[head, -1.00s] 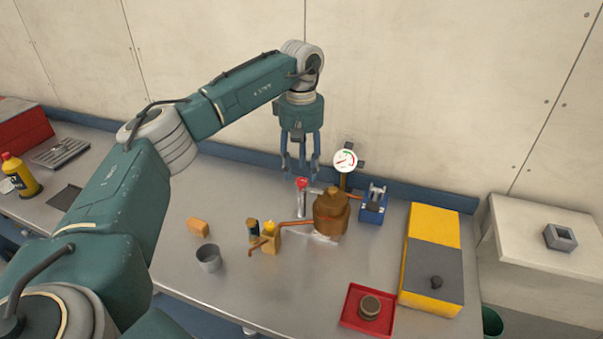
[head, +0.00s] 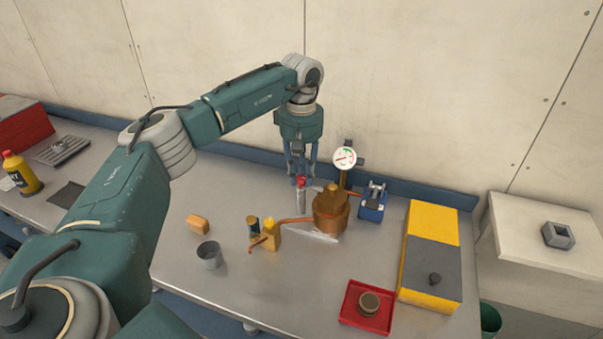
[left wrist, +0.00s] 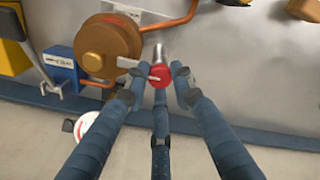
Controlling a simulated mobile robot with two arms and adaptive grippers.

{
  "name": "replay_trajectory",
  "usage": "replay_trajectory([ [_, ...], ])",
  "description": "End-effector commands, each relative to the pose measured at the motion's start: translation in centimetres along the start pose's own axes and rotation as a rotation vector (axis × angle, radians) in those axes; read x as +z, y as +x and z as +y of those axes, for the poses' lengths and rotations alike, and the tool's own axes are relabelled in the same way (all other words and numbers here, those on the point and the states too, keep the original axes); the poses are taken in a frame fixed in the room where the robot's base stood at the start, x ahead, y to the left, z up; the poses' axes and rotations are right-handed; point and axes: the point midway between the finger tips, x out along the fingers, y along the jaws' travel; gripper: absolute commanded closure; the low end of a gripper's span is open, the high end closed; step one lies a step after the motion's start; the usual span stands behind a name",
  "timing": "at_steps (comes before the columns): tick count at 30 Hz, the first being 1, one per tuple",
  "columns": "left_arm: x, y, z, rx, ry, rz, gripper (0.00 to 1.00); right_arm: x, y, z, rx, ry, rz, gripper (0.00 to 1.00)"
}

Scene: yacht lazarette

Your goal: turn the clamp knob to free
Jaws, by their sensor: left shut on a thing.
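The clamp knob is a red knob (head: 301,181) on top of an upright silver post (head: 301,200), beside the copper-brown pot (head: 330,212). It also shows in the left wrist view as a red disc with a pale mark (left wrist: 160,76). My left gripper (head: 302,178) points straight down from above, its three blue fingers around the knob and shut on it. My right gripper is in neither view.
A dial gauge (head: 344,157) and a blue block (head: 373,203) stand close by the pot. A copper pipe runs left to a yellow piece (head: 272,236). A grey cup (head: 208,254) and red tray (head: 366,307) are nearer.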

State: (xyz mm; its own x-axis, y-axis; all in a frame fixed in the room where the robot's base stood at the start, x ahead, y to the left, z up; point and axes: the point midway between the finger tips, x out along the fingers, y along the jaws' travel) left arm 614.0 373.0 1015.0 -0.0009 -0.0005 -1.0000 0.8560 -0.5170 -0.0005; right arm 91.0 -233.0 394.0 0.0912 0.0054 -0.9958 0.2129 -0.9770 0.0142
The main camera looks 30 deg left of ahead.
Motion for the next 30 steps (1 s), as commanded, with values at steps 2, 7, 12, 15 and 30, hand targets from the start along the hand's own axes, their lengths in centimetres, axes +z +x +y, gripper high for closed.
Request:
replay_trajectory([
  [2,0.0,-0.1,0.0,0.000,-0.013,0.001,1.00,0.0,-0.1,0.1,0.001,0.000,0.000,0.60],
  [7,0.0,-0.1,0.0,0.000,-0.078,0.001,1.00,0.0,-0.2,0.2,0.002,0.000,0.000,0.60],
  [12,-0.1,-0.2,0.0,0.001,-0.195,0.001,1.00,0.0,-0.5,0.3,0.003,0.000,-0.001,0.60],
  [15,-0.1,-0.2,0.1,0.001,-0.283,0.001,1.00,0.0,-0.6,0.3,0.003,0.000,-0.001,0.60],
  [30,-0.1,-0.2,0.1,0.003,-0.758,0.001,1.00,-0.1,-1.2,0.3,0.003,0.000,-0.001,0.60],
])
